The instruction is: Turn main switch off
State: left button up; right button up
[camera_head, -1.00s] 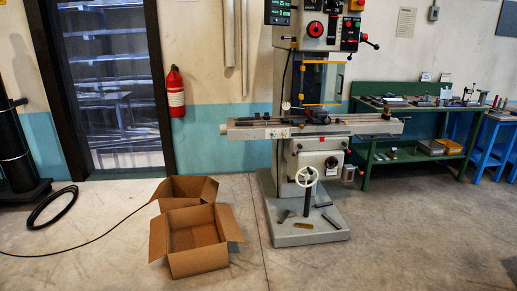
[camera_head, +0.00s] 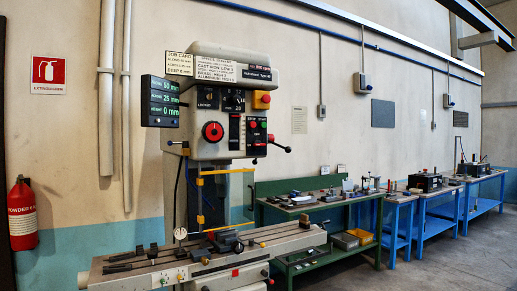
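A grey milling machine (camera_head: 218,110) stands left of centre with its control head facing me. A large round red rotary knob (camera_head: 213,131) sits on the left of its front panel. A yellow box with a red button (camera_head: 261,100) is at the upper right of the head. A black panel (camera_head: 236,132) and a start/stop panel (camera_head: 256,132) are right of the knob. I cannot tell for sure which control is the main switch. A lit display (camera_head: 162,102) reads 50, 25 and 0 mm. The machine's lower body is cut off. Neither gripper is in view.
The machine's long work table (camera_head: 200,262) juts out in front. A green bench (camera_head: 320,203) with tools stands to the right, then blue tables (camera_head: 398,204). A red fire extinguisher (camera_head: 21,214) hangs at the left. Bare floor shows at the lower right.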

aim_at(257, 144)
jog(key=i+j, duration=0.25)
jog(key=i, duration=0.15)
jog(key=i+j+u, duration=0.1)
jog(key=i, duration=0.3)
jog(key=j, duration=0.1)
